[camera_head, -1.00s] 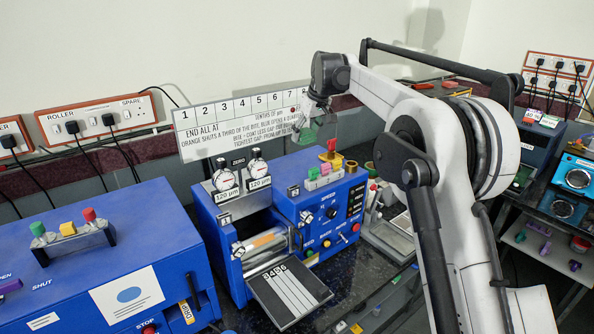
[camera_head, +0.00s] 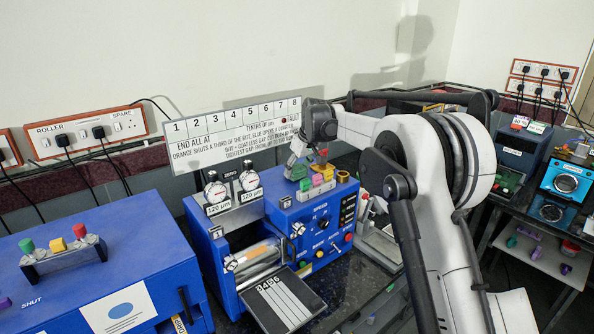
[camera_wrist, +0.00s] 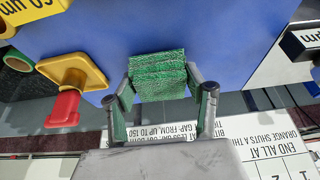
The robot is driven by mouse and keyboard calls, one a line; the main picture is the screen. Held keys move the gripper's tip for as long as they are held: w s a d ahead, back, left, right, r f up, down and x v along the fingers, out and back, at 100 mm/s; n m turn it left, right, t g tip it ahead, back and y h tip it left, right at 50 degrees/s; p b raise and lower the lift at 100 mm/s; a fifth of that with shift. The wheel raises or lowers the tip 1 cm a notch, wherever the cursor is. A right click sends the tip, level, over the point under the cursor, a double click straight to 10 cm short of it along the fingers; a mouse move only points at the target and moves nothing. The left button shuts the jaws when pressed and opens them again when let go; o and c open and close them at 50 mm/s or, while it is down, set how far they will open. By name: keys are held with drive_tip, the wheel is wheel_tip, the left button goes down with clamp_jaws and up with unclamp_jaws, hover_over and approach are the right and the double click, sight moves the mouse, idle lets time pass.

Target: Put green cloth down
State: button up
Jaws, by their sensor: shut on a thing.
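The green cloth (camera_wrist: 160,76) is a folded, textured pad between the two fingers of my gripper (camera_wrist: 160,98) in the wrist view. My gripper is shut on it. In the head view my gripper (camera_head: 299,157) is low over the back of the blue roller machine (camera_head: 283,210), and the cloth (camera_head: 296,172) shows as a small green patch below the fingers. In the wrist view the blue machine top (camera_wrist: 200,30) lies beyond the cloth. Whether the cloth touches that top I cannot tell.
Two dial gauges (camera_head: 249,178) are to the left. A white sign board (camera_head: 230,138) stands behind. A yellow-and-red piece (camera_wrist: 70,85) is left of the fingers.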

drive_tip(key=shift+f, duration=0.35)
drive_tip(key=shift+f, duration=0.15)
drive_tip(key=o, duration=1)
